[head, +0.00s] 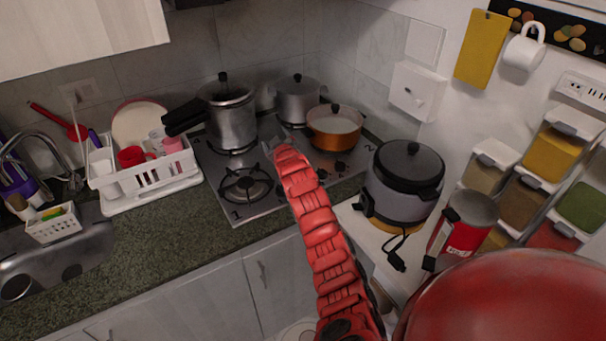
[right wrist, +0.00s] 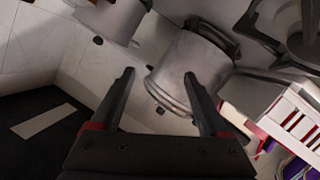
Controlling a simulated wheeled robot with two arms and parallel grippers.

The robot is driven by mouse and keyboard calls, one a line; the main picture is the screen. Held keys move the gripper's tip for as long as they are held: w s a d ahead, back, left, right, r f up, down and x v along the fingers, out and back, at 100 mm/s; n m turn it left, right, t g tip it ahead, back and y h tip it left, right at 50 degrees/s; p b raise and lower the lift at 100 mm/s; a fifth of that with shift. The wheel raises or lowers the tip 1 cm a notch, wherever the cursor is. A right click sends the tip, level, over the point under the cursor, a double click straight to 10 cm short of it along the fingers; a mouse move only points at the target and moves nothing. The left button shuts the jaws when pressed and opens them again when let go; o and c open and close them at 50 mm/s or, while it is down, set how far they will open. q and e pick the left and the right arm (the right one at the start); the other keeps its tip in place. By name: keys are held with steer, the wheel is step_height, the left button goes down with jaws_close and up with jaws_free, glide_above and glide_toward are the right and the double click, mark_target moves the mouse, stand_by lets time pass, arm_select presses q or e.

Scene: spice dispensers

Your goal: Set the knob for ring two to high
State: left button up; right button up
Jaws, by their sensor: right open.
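The gas stove (head: 262,207) is a silver cooktop on the counter at the middle of the head view. No knob stands out clearly there. My left gripper is not in view.
A pressure cooker (head: 231,115), a steel pot (head: 298,102) and an orange pot (head: 335,130) stand on the stove. The front-left burner (head: 246,186) is bare. A dish rack (head: 150,173) is to the left, a rice cooker (head: 403,181) to the right.

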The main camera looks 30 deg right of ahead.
steer(key=s+d+r+m+g, duration=0.2)
steer(key=s+d+r+g, duration=0.1)
steer(key=d+g, duration=0.25)
steer(key=s+a+r+m+g+y+p, duration=0.15)
steer(key=s+g+y, duration=0.3)
steer(key=s, duration=0.85)
steer(key=shift+n+g+h, duration=0.25)
steer(key=shift+g+h, duration=0.05)
steer(key=shift+h, duration=0.05)
steer(key=p+x, duration=0.1)
steer(key=x, duration=0.2)
steer(key=p+x, duration=0.2)
steer(key=x, duration=0.2)
steer(key=p+x, duration=0.1)
steer(key=x, duration=0.3)
steer(key=shift+w+d+r, duration=0.15)
steer(key=shift+w+d, duration=0.05)
steer(key=shift+w, duration=0.15)
steer(key=x, duration=0.4)
steer(key=shift+p, duration=0.3)
steer(key=shift+x, duration=1)
steer(key=shift+r, duration=0.1)
jaws_close()
